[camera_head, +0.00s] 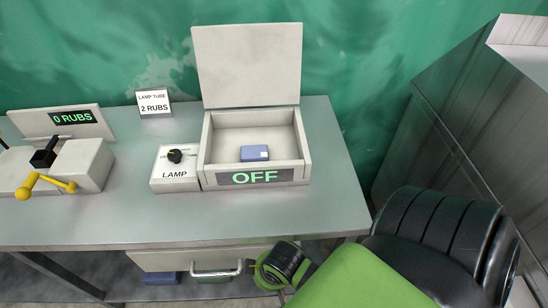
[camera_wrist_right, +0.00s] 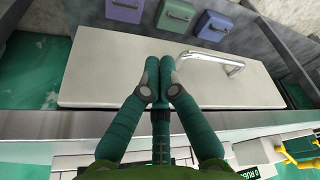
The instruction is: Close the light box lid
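The light box (camera_head: 254,165) stands on the table with its lid (camera_head: 248,65) raised upright at the back. Its front display reads OFF. A small blue block (camera_head: 254,153) lies inside the open box. My right gripper (camera_head: 262,268) is low at the front of the table, beside the drawer's right end and well away from the lid. In the right wrist view its green fingers (camera_wrist_right: 160,70) meet at the tips, with nothing seen between them, in front of the drawer front (camera_wrist_right: 95,70). My left gripper is not in view.
A lamp switch box (camera_head: 175,168) adjoins the light box on the left. A rub counter with a yellow crank (camera_head: 45,185) is farther left. A sign (camera_head: 154,104) stands behind. The drawer handle (camera_head: 216,270) is below the tabletop. A metal cabinet (camera_head: 455,110) stands right.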

